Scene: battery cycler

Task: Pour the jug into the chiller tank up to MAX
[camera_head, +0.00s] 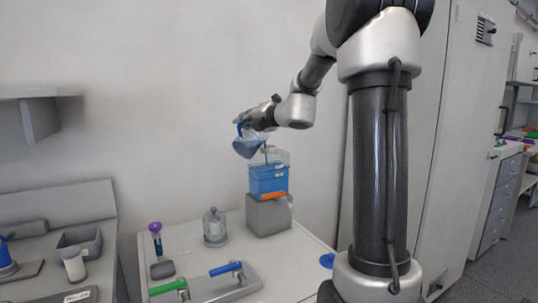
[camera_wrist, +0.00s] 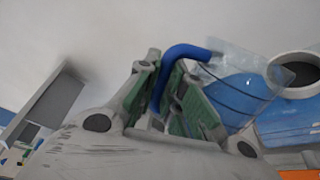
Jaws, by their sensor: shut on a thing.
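My gripper (camera_head: 240,121) is shut on the blue handle of the jug (camera_head: 249,146). The jug is clear with blue liquid in it, and is tilted above the chiller tank (camera_head: 268,181). In the wrist view the blue handle (camera_wrist: 187,52) sits between the green finger pads of my gripper (camera_wrist: 180,95), and the jug's clear body (camera_wrist: 243,85) is to its right. The tank has blue contents, a clear upper part and an orange strip low on its front. A thin stream seems to fall from the jug to the tank. The MAX mark cannot be read.
The tank stands on a grey block (camera_head: 269,215) at the table's back. A grey wall shelf (camera_head: 38,116) is at left.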

